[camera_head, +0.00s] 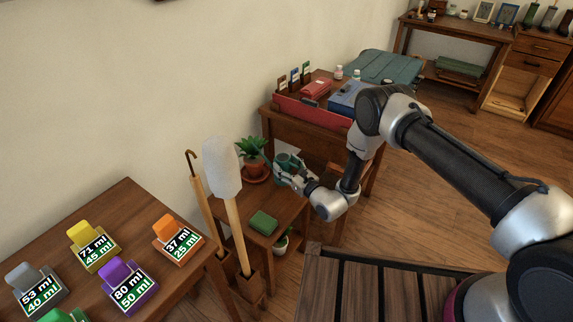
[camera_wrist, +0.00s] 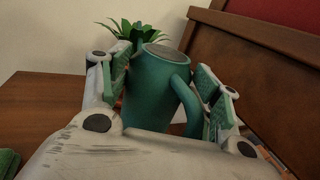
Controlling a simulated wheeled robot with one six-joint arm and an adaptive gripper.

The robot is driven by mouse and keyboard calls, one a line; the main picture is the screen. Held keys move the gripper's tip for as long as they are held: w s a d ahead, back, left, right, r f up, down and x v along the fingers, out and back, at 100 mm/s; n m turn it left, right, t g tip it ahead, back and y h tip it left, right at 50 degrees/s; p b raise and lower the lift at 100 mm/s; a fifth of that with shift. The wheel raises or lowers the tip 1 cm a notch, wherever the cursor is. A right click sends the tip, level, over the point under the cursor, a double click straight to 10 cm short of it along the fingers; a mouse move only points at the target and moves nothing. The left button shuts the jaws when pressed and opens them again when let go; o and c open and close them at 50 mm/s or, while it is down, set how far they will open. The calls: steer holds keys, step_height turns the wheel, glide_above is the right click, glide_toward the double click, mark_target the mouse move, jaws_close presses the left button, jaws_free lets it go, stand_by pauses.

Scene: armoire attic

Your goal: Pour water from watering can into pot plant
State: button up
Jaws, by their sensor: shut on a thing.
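The teal watering can (camera_wrist: 155,85) stands between the fingers of my gripper (camera_wrist: 165,95) in the wrist view, its handle to the right and its top covered by a greyish surface. My gripper (camera_head: 285,178) is shut on the can's body. In the head view the can (camera_head: 287,160) is mostly hidden behind the gripper and looks upright at the small table. The pot plant (camera_head: 252,155), with spiky green leaves in a terracotta pot on a saucer, stands just left of the can. Its leaves (camera_wrist: 125,28) show behind the can in the wrist view; its pot is mostly hidden there.
A green block-like item (camera_head: 263,222) lies on the small table (camera_head: 285,210). A tall duster (camera_head: 222,165) and a cane stand left of it. A desk (camera_head: 320,115) with a red tray stands behind. Another plant (camera_head: 281,243) is below the tabletop.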

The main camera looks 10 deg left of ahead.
steer(key=shift+f, duration=1.6)
step_height(320, 180, up, 2)
steer(key=shift+h, duration=0.3)
steer(key=shift+c, duration=0.7)
steer(key=shift+r+n+g+h, duration=0.4)
steer(key=shift+r+g+h, duration=0.1)
steer(key=shift+r+g, duration=0.3)
steer(key=shift+d+r+h, duration=0.1)
steer(key=shift+r+h, duration=0.2)
steer(key=shift+r, duration=0.1)
steer(key=shift+r+g+h, duration=0.3)
steer(key=shift+r, duration=0.55)
stand_by(3.2)
